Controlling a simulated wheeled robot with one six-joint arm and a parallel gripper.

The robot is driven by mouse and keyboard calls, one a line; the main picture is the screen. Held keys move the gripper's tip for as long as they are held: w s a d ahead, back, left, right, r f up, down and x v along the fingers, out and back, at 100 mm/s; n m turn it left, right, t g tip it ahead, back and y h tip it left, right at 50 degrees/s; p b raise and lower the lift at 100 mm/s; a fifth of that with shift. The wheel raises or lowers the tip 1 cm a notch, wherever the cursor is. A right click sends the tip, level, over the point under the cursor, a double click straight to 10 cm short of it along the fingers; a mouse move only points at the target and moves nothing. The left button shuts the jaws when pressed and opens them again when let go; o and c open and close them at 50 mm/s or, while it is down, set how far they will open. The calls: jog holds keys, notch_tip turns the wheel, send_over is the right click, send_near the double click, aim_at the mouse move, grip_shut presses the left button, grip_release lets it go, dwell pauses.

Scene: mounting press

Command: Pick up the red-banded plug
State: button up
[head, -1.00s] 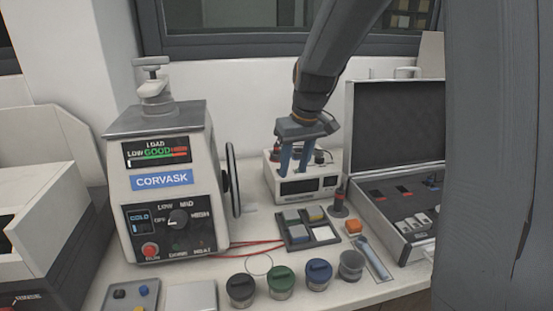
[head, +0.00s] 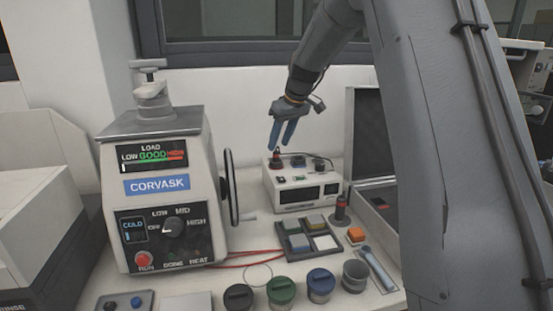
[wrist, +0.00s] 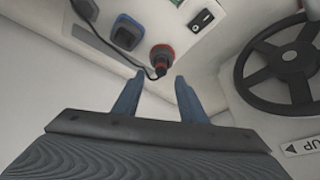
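A dark plug with a red band (head: 276,162) stands upright at the left of the top of a white instrument box (head: 292,199). In the wrist view the red-ringed plug (wrist: 161,58) lies just beyond the fingertips, roughly in line with the gap between them, with a thin black cable beside it. My gripper (head: 280,146) is open and empty above the plug; its two blue fingers (wrist: 158,80) are apart in the wrist view. Whether the fingertips touch the plug cannot be told.
A blue-ringed socket (wrist: 126,32) and a black plug (wrist: 86,9) sit beside it, with a rocker switch (wrist: 201,20). A press with a handwheel (head: 229,187) stands left. A dark red-banded post (head: 341,208), divided tray (head: 296,243) and several jars stand in front.

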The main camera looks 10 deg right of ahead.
aim_at(275, 152)
jog(key=shift+p+x, duration=0.4)
jog(key=shift+x, duration=1.3)
jog(key=shift+a, duration=0.1)
grip_shut()
